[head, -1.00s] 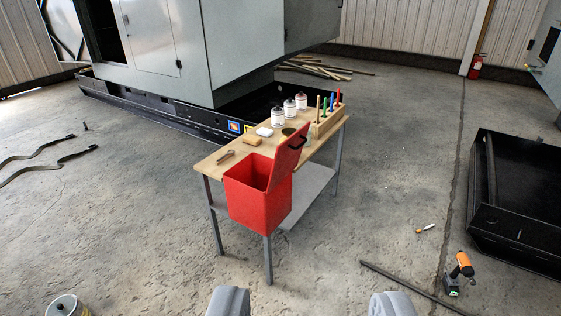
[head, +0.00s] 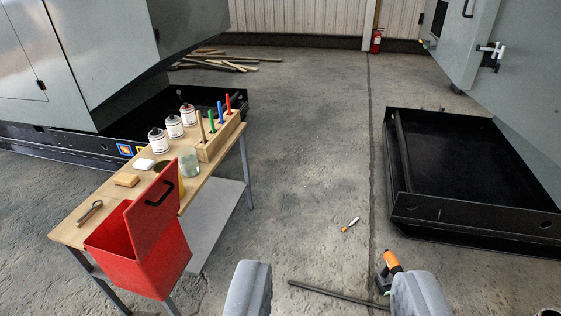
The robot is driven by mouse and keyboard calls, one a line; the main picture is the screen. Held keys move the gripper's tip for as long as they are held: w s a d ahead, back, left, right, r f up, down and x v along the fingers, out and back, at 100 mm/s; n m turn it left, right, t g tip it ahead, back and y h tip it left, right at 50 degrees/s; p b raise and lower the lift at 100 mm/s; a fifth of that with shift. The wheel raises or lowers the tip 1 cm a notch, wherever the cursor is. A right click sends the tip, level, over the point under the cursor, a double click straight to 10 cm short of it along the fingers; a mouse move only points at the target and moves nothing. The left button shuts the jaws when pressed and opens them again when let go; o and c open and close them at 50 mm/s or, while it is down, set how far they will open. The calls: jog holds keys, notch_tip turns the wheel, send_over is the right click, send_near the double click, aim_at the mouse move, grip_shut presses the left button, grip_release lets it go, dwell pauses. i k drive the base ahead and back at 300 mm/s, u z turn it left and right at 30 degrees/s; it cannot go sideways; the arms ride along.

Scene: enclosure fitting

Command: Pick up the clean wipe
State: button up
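A small white folded pad (head: 144,164), which looks like the clean wipe, lies on the wooden bench top (head: 108,196) at the left. It lies just beyond a tan sponge-like block (head: 126,180) and in front of the white cans. My gripper (head: 334,288) is open and empty at the bottom of the view. Its two grey fingers are wide apart, over the floor to the right of the bench and well away from the pad.
A red bin (head: 120,262) with its lid raised hangs at the bench's near side. Several bottles (head: 157,140), a glass jar (head: 189,160) and a wooden rack (head: 215,143) of coloured handles crowd the bench. A rod (head: 335,294) and an orange drill (head: 392,262) lie on the floor.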

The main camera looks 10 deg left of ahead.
aim_at(143, 164)
jog(key=z, duration=0.05)
jog(key=i, duration=2.55)
jog(key=u, duration=1.15)
jog(key=i, duration=0.9)
jog(key=u, duration=0.5)
